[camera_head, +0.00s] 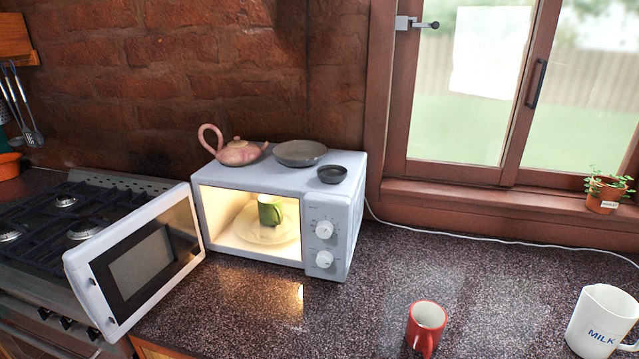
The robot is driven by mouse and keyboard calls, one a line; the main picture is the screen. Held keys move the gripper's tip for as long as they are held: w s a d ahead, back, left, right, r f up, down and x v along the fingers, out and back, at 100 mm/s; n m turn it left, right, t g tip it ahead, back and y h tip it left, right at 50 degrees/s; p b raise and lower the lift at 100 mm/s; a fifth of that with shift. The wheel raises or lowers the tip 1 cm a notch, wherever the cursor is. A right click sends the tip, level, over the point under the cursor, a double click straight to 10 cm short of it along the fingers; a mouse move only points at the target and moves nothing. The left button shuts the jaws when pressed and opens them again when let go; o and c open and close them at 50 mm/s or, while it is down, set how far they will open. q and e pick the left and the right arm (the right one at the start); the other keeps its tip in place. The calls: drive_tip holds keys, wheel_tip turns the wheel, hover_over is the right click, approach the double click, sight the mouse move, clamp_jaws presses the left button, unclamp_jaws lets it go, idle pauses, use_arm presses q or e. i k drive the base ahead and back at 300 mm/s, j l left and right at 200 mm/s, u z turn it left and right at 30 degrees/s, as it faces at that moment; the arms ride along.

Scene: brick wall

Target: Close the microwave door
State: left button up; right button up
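A white microwave (347,215) stands on the dark speckled counter against the brick wall. Its door (140,262) is hinged at the left and stands wide open, swung out toward the front left. The lit inside shows a green mug (270,209) on the round glass plate (262,236). Two knobs are on the panel at the right of the opening. Neither of my grippers is in view.
A teapot (240,152), a grey plate (300,153) and a small dark bowl (332,174) sit on top of the microwave. A gas stove (62,215) is at the left. A red mug (426,327) and a white milk mug (603,318) stand at the front right. The counter before the microwave is clear.

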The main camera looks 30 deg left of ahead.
sight(146, 260)
drive_tip(key=k+j, duration=0.1)
drive_tip(key=j, duration=0.3)
drive_tip(key=k+j, duration=0.1)
drive_tip(key=j, duration=0.35)
drive_tip(key=k+j, duration=0.1)
drive_tip(key=j, duration=0.3)
